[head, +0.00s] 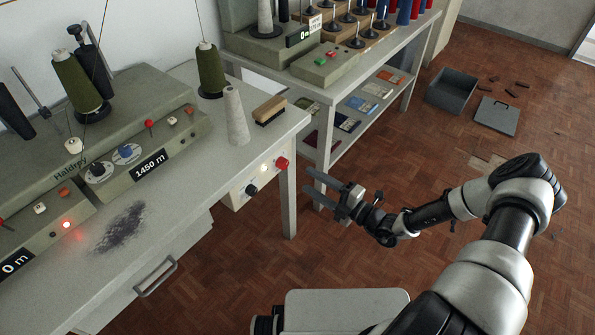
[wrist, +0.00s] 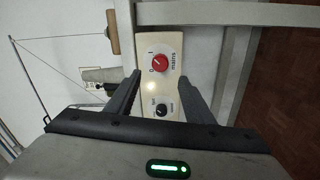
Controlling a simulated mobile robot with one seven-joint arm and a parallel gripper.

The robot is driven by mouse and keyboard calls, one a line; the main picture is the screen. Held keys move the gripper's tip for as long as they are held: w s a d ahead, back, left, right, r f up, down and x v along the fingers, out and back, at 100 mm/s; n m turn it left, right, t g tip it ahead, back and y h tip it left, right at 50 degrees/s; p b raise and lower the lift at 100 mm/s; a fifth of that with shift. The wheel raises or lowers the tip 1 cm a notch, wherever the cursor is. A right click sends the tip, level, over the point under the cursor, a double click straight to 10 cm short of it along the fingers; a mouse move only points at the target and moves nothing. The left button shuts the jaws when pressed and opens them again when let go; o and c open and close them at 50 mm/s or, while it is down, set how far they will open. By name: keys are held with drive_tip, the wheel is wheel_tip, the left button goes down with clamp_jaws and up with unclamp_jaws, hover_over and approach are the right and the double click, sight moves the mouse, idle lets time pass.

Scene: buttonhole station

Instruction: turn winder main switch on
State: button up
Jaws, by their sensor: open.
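The red mains knob (head: 282,163) is on the cream switch panel (head: 237,196) at the end of the winder table. In the wrist view the red knob (wrist: 160,63) is round, with a pale mark, "0" and "1" beside it and "mains" printed near it. I cannot tell surely which label the mark points to. My gripper (head: 307,181) is open and empty, to the right of the panel and apart from the knob.
A smaller black knob (wrist: 162,109) is on the same panel, near a pale glowing lamp (wrist: 151,85). The table leg (head: 289,200) stands beside the panel. A grey crate (head: 438,93) is on the floor.

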drive_tip(key=v, duration=0.7)
drive_tip(key=shift+s+d, duration=0.25)
